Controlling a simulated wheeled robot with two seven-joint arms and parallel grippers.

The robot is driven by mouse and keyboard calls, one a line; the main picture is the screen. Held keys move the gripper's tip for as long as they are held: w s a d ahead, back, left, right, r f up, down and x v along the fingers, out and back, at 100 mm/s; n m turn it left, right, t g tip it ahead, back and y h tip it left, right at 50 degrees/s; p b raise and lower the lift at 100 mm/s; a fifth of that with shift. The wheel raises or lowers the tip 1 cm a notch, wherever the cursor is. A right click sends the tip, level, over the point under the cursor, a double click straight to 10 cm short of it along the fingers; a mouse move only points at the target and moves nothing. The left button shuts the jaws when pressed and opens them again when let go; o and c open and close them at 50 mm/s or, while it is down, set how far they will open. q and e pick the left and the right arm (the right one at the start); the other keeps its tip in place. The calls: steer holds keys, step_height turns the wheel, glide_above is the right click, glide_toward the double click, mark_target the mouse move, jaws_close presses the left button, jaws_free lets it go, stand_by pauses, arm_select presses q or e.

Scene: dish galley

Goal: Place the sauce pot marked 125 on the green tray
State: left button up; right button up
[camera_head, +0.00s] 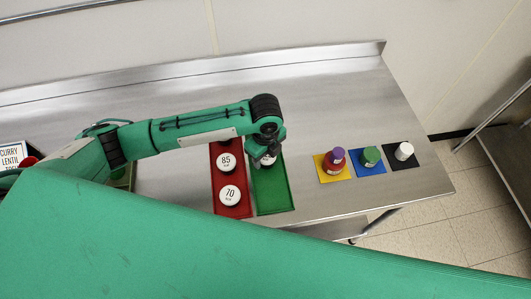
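The green tray (272,194) lies on the steel counter, right beside a red tray (214,177). My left gripper (266,161) points down over the far part of the green tray. A pot with a white lid (268,160) shows partly beneath it; the gripper hides most of this pot and I cannot read its mark. I cannot tell whether the fingers are closed on it or whether it touches the tray. Two white-lidded pots stand in the red tray, marked 85 (226,162) and 70 (230,195). My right gripper is not in view.
To the right, a purple-topped container (336,160) stands on a yellow mat, a green one (370,156) on a blue mat and a white one (404,151) on a black mat. The near half of the green tray is bare.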

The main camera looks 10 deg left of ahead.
arm_select(q)
steer(key=o, duration=0.4)
steer(key=shift+c, duration=0.2)
steer(key=shift+r, duration=0.15)
step_height(320, 180, up, 12)
steer(key=b, duration=0.3)
